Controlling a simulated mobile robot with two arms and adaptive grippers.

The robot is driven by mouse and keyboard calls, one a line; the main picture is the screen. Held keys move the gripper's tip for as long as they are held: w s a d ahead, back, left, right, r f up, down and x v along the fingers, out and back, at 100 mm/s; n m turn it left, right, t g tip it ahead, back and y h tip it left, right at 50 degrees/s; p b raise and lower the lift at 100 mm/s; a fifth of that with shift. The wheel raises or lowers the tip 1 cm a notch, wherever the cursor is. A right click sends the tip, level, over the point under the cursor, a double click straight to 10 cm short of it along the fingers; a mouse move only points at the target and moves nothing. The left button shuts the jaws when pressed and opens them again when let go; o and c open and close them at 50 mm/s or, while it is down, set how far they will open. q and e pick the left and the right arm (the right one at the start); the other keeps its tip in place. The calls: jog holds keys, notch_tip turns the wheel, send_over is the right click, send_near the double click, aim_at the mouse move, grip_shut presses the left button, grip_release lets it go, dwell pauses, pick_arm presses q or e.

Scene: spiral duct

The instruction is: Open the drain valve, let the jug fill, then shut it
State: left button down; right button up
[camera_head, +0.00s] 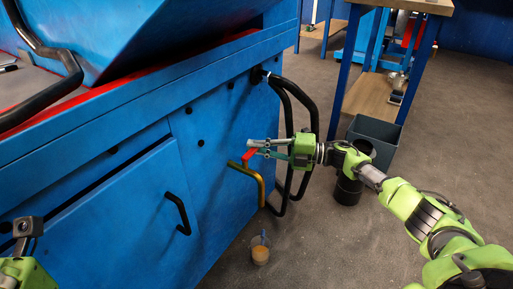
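The drain valve is a brass pipe (259,181) that bends down from the blue machine's side, with a red handle (249,155) at its top. My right gripper (256,147) reaches in from the right, its fingers level and apart, with the tips at the red handle. I cannot tell whether they touch it. The jug (260,254) is a small clear vessel on the floor below the pipe, with something tan inside its lower part. My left gripper (27,228) shows only in part at the lower left corner, and its fingers cannot be made out.
The blue machine (150,200) fills the left, with a black door handle (178,214). Black hoses (290,130) loop down behind my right gripper. A grey bin (373,140) and a wooden workbench (372,97) stand behind. The floor around the jug is clear.

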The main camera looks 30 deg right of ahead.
jog(key=o, duration=0.3)
jog(key=shift+o, duration=0.2)
jog(key=v, duration=1.2)
jog(key=shift+w, duration=0.1)
